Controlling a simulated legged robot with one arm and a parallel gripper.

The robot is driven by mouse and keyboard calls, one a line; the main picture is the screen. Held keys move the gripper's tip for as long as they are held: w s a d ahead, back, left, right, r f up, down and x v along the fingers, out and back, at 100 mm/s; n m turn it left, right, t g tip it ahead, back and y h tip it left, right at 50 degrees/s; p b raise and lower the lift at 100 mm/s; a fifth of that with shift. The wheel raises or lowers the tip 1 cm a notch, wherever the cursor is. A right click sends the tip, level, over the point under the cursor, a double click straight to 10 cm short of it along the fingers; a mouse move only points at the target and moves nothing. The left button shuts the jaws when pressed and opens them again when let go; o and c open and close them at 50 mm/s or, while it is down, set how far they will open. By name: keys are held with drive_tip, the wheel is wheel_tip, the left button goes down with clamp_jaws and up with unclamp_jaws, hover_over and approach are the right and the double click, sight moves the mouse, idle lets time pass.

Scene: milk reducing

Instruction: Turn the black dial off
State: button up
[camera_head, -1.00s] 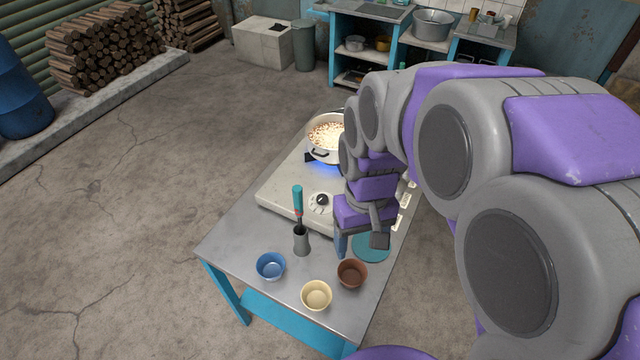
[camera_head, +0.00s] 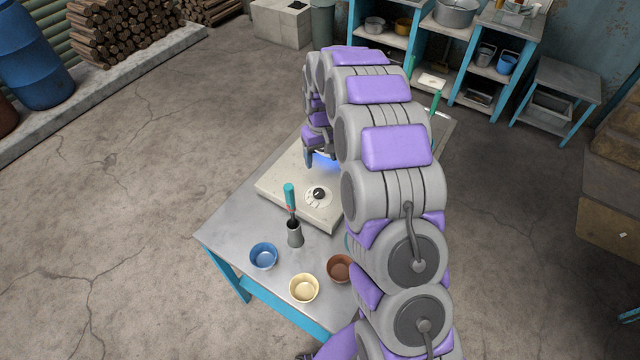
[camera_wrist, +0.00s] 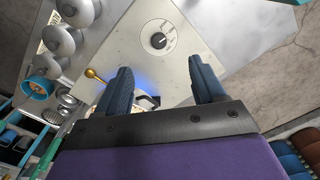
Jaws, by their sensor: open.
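The black dial (camera_head: 318,193) sits on a white round plate on the front of the pale stove (camera_head: 285,180). It also shows in the wrist view (camera_wrist: 159,41), beyond and roughly between my fingertips, with a white mark on it. A blue flame glow (camera_head: 325,160) shows behind the dial on the stove, and part of it shows in the wrist view. My gripper (camera_wrist: 160,75) is open and empty, apart from the dial. In the head view it hangs over the burner side of the stove. My arm hides the pan there.
A teal-handled utensil (camera_head: 290,200) stands in a grey holder (camera_head: 295,236) in front of the stove. A blue bowl (camera_head: 263,256), a cream bowl (camera_head: 304,289) and a brown bowl (camera_head: 340,268) stand on the table's (camera_head: 228,232) near end. Shelves stand behind.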

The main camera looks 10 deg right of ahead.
drive_tip(key=w+f, duration=0.3)
approach(319, 192)
wheel_tip(319, 192, down, 9)
drive_tip(key=shift+a+r, duration=0.2)
idle(0.4)
drive_tip(key=shift+c, duration=0.4)
drive_tip(key=c, duration=1)
